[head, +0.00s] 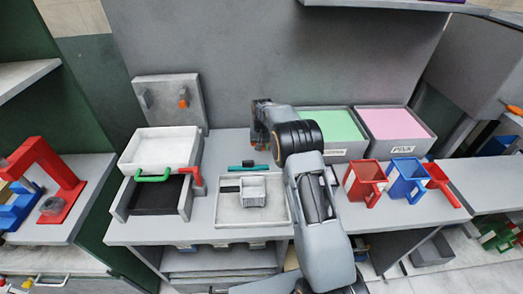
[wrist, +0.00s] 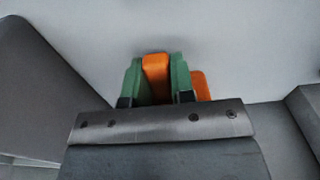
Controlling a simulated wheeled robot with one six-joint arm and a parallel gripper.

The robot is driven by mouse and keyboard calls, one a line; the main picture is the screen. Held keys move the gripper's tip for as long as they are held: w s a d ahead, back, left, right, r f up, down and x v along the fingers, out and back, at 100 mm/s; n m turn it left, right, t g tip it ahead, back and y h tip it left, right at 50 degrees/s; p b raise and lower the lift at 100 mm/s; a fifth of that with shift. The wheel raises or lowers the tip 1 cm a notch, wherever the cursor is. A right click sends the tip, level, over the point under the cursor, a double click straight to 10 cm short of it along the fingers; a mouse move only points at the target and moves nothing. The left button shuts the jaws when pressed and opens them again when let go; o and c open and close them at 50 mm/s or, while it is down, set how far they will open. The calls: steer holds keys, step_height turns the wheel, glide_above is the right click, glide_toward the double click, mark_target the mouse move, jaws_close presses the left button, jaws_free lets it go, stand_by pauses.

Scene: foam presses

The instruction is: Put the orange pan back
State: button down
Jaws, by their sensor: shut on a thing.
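My gripper (wrist: 157,85) has green fingers and is shut on an orange piece, taken to be part of the orange pan (wrist: 155,68). A second orange part shows just right of the right finger in the wrist view. The rest of the pan is hidden behind the gripper body. In the head view my gripper (head: 263,142) is over the back of the bench, left of the foam bins, and my arm hides most of what it holds. A grey back board (head: 155,100) at the left carries a small orange knob (head: 183,97).
A white tray (head: 160,148) with a green handle sits above a black-bottomed drawer at left. A light tray (head: 222,215) holds a small box. Bins of green foam (head: 330,125) and pink foam (head: 395,123), a red jug (head: 362,185) and blue jug (head: 405,180) stand right.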

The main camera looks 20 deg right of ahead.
mark_target(262, 157)
steer(key=shift+f, duration=1.55)
steer(key=shift+f, duration=0.15)
steer(key=c, duration=1)
jaws_free()
